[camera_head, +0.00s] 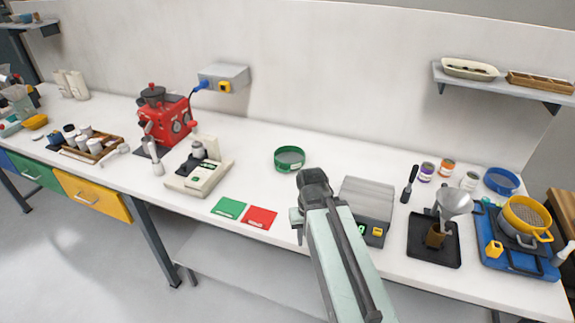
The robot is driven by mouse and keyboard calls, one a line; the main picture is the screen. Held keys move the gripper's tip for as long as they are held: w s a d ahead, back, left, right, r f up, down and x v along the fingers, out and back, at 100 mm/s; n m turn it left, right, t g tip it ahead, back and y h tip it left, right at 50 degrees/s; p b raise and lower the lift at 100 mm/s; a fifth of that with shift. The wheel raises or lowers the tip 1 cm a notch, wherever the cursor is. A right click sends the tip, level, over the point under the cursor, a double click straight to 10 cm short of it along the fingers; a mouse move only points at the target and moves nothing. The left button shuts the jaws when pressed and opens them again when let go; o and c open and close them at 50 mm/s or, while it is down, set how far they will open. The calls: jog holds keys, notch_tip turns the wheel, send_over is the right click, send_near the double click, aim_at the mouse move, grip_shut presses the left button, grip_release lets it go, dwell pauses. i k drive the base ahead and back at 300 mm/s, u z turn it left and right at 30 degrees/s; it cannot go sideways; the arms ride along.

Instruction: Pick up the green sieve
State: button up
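The green sieve (278,165), a round shallow ring with a grey mesh, lies flat on the white workbench (335,166) near the middle. It stands free, with clear bench around it. My arm rises from the bottom of the view, and its dark end joint shows in front of the sieve, a little to its right. My gripper (297,222) shows only in small part beside the arm, near the bench's front edge and apart from the sieve. Its fingers are mostly hidden, so I cannot tell whether it is open or shut.
A balance-like device (199,178) and a red machine (166,118) stand left of the sieve. Green (229,207) and red (260,217) cards lie in front. A grey scale (367,200) is to the right. Blue (502,181) and yellow (527,222) sieves are at far right.

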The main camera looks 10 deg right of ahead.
aim_at(286, 158)
jog(key=k, duration=1.25)
jog(key=u, duration=0.35)
jog(key=i, duration=0.75)
jog(key=u, duration=1.05)
jog(key=i, duration=1.9)
jog(key=z, duration=0.1)
